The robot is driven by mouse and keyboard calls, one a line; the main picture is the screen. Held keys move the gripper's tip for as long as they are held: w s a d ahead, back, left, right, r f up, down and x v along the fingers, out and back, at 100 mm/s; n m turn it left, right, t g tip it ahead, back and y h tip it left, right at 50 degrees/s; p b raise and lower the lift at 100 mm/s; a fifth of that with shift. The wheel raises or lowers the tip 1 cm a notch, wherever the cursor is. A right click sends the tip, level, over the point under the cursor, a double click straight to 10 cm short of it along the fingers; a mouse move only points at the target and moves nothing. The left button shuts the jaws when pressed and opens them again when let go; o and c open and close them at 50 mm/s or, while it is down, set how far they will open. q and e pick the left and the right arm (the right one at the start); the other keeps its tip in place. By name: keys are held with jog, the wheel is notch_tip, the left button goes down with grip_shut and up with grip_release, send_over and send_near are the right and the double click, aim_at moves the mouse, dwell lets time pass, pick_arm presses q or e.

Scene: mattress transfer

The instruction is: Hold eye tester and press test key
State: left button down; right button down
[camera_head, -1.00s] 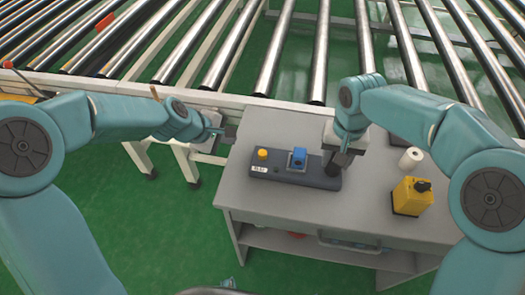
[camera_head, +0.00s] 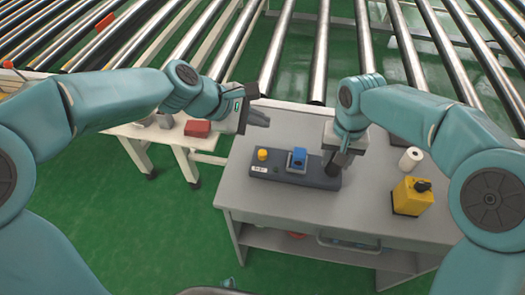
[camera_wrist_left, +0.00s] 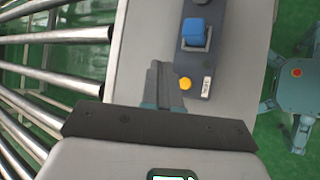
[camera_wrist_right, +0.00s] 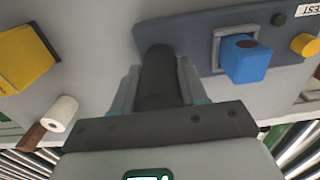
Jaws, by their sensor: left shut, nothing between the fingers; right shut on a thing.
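The eye tester is a dark grey-blue box (camera_head: 318,182) lying on the grey table, with a blue block (camera_head: 298,158) in its middle. Its yellow test key (camera_head: 262,155) is at the left end, above a white label (camera_head: 258,169). My right gripper (camera_head: 337,163) is shut on the tester's black post at its right end; the post (camera_wrist_right: 158,80) shows between the fingers in the right wrist view. My left gripper (camera_head: 258,118) is shut and empty, raised above the table's back left edge. In the left wrist view, the test key (camera_wrist_left: 185,83) appears just right of the fingertips (camera_wrist_left: 158,72).
A roller conveyor (camera_head: 290,50) runs behind the grey table (camera_head: 290,207). A red box (camera_head: 198,128) sits on a white side table at left.

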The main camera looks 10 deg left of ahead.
aim_at(259, 154)
pick_arm(q)
jog(key=shift+f, duration=4.25)
jog(key=shift+f, duration=0.1)
jog(key=shift+f, duration=0.35)
jog(key=shift+f, duration=0.85)
jog(key=shift+r, duration=1.35)
jog(key=shift+r, duration=0.1)
jog(key=shift+r, duration=2.4)
